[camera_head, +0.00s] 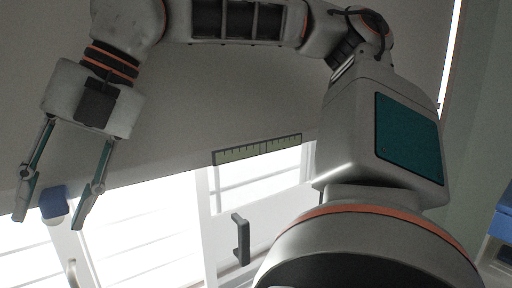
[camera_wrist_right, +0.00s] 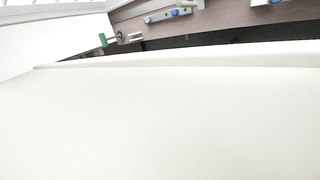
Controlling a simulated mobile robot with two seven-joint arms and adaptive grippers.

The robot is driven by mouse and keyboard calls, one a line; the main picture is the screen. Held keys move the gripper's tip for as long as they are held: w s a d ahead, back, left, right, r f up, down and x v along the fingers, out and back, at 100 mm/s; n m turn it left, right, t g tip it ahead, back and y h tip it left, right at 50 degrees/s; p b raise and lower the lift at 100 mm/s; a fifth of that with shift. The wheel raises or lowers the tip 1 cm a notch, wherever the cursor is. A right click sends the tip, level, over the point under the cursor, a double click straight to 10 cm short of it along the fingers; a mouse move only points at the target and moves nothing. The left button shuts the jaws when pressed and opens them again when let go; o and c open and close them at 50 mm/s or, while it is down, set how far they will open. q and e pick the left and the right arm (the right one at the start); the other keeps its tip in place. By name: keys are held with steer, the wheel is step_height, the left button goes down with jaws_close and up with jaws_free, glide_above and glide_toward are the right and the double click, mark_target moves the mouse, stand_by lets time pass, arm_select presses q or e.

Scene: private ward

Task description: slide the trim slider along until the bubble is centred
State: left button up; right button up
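My right gripper (camera_head: 51,216) is at the left of the head view, its arm reaching over from the right. Its two fingers are spread wide and point down. A small blue block with a pale lower end (camera_head: 53,203) shows between the fingertips, with a gap on each side; I cannot tell its depth or whether it is the trim slider. A pale green strip with dark tick marks (camera_head: 240,153) lies at the middle, like a level scale. A dark line crosses it right of its middle; I cannot make out a bubble. My left gripper is out of view.
A dark upright handle (camera_head: 240,238) stands on a white frame below the strip. Bright slatted panels lie along the bottom left. In the right wrist view, a broad white surface (camera_wrist_right: 160,120) fills the foreground; a brown surface (camera_wrist_right: 215,20) with blue-ended fittings lies beyond.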

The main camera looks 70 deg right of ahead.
stand_by(0.4)
steer(key=p+v, duration=0.3)
steer(key=v, duration=0.2)
steer(key=shift+d+r, duration=0.1)
steer(key=shift+r, duration=0.15)
steer(key=shift+v, duration=1.2)
steer(key=o, duration=0.9)
steer(key=shift+s+d, duration=0.1)
